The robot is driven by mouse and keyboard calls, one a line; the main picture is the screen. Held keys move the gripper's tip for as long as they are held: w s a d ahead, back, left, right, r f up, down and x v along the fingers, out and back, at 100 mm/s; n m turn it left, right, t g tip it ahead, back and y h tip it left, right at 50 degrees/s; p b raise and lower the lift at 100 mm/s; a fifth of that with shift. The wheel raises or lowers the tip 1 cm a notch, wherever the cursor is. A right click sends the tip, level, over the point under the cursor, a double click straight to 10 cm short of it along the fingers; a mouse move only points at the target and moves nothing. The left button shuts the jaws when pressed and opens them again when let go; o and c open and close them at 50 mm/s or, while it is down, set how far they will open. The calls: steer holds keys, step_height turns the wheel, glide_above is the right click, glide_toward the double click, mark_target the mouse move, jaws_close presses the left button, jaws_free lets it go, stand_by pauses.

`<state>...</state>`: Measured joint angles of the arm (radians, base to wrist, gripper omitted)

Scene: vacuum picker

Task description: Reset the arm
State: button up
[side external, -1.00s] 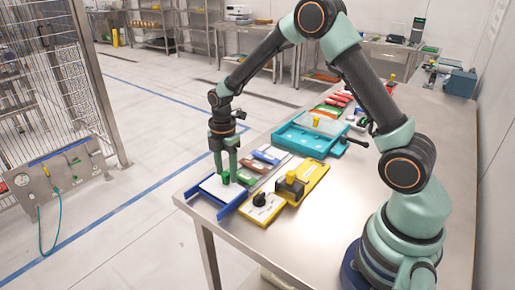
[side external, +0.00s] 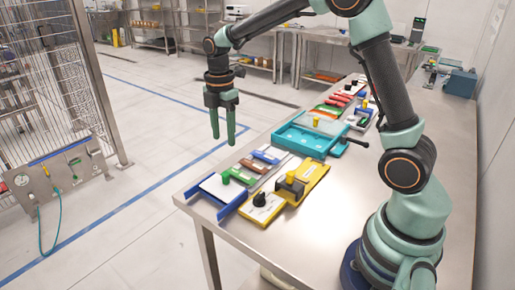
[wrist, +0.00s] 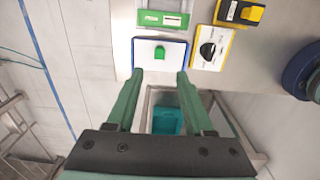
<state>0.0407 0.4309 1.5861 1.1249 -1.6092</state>
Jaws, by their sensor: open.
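My gripper (side external: 222,122) is open and empty, raised in the air above the near left end of the steel table. In the wrist view its two green fingers (wrist: 160,78) are spread apart. Beyond the fingertips lies a white plate with a blue border (wrist: 143,54), which also shows at the table's corner in the side view (side external: 214,187).
A yellow fixture with a black knob (side external: 262,207) sits beside the white plate. A teal tray (side external: 306,146) with a black handle lies farther back, with several coloured parts beyond. The table's right side (side external: 440,130) is mostly clear.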

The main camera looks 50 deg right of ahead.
steer(key=shift+r, duration=0.1)
steer(key=s+a+r+m+t, duration=0.1)
steer(key=s+r+m, duration=0.3)
steer(key=s+m, duration=0.4)
steer(key=s+r+m+t, duration=0.4)
steer(key=s+m, duration=0.4)
steer(key=m, duration=0.2)
steer(key=shift+s+a+r+t, duration=0.15)
steer(key=shift+s+a+t, duration=0.15)
steer(key=shift+s+a, duration=0.1)
